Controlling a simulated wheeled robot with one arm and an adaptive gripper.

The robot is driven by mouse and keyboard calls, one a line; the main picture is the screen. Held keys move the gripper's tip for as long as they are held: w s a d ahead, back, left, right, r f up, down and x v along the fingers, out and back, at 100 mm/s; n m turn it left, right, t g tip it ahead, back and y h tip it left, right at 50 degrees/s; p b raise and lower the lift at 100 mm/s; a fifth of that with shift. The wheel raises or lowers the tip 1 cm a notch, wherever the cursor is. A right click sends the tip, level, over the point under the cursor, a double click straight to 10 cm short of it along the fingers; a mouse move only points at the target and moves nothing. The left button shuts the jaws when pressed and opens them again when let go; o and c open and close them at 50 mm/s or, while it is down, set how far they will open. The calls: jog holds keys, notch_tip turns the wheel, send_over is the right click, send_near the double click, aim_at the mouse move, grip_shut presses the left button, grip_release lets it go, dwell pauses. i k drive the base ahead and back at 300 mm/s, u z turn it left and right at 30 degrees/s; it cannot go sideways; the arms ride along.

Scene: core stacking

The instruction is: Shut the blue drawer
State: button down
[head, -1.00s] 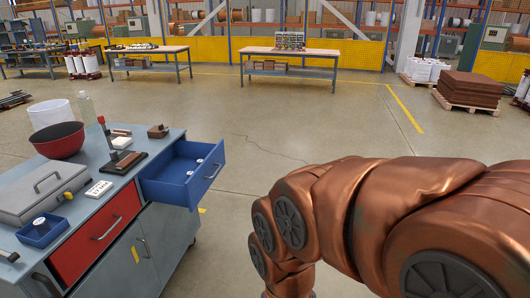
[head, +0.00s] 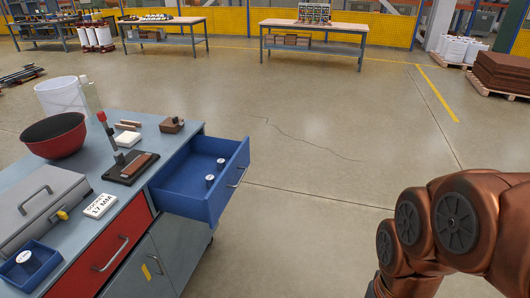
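The blue drawer (head: 222,204) is pulled out from the right end of the grey workbench cabinet (head: 187,132) in the head view. Its handle (head: 238,177) is on its front face, which points right. Two small white-and-dark cylinders (head: 221,164) lie inside it. My copper-coloured arm is at the lower right, well apart from the drawer. My gripper is outside the view.
A red drawer (head: 104,250) below the benchtop is shut. The top holds a red bowl (head: 54,136), a grey case (head: 35,207), a blue tray (head: 33,262), a white label block (head: 100,205) and a stand tool (head: 131,167). The floor (head: 300,170) right of the drawer is clear.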

aim_at(180, 188)
jog(key=u, duration=0.15)
jog(key=i, duration=0.65)
jog(key=u, duration=0.9)
jog(key=i, duration=0.4)
jog(key=u, duration=0.4)
